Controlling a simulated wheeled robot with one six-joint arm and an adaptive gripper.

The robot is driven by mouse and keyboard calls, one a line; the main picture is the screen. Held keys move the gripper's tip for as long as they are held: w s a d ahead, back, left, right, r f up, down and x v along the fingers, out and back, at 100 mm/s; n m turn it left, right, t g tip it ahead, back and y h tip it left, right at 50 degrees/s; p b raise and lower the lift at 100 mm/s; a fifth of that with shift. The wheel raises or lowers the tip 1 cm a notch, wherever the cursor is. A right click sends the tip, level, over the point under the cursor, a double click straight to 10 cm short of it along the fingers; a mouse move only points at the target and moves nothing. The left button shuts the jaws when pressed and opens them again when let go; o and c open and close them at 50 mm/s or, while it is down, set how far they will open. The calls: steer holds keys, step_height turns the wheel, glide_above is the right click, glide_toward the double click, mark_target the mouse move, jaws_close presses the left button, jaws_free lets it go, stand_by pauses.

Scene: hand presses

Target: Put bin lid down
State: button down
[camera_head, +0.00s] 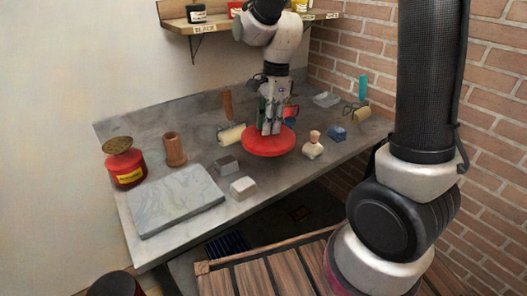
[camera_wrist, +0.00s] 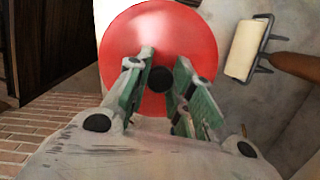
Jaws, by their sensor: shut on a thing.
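The bin lid (camera_head: 268,143) is a round red disc, lying about level over the grey worktop. It also shows in the wrist view (camera_wrist: 125,45), where it fills the upper middle. My gripper (camera_head: 268,130) points down at the lid's middle. In the wrist view, my gripper's green-padded fingers (camera_wrist: 160,85) are shut on the lid's small dark knob (camera_wrist: 161,79). I cannot tell whether the lid touches the worktop or hangs just above it.
On the worktop (camera_head: 150,232) stand a red can (camera_head: 126,167), a brown cylinder (camera_head: 175,149), a grey slab (camera_head: 174,198), two small blocks (camera_head: 243,187), a roller (camera_head: 231,134), a bottle (camera_head: 313,147) and a blue item (camera_head: 337,133). A shelf (camera_head: 222,24) hangs above.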

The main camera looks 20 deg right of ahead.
step_height(320, 180, down, 9)
steer(key=shift+f, duration=0.2)
steer(key=shift+f, duration=0.2)
steer(key=c, duration=1.2)
jaws_free()
steer(key=shift+c, duration=0.2)
steer(key=r, duration=0.4)
steer(key=d+r, duration=0.1)
steer(key=r, duration=0.7)
steer(key=shift+d+r, duration=0.25)
steer(key=shift+d, duration=0.05)
steer(key=s+d+r+n+t, duration=0.1)
steer(key=s+d+r+n, duration=0.2)
steer(key=s+d+n, duration=0.1)
steer(key=s+d+r+n+t+h, duration=0.1)
steer(key=s+d+r+n+t, duration=0.1)
steer(key=s+d+n, duration=0.3)
steer(key=s+d+r+n+t, duration=0.1)
steer(key=s+d+r+n, duration=0.3)
steer(key=s+n, duration=0.3)
steer(key=s+r, duration=0.1)
steer(key=s, duration=0.2)
steer(key=shift+d+n, duration=0.15)
steer(key=shift+n, duration=0.15)
steer(key=shift+r, duration=0.1)
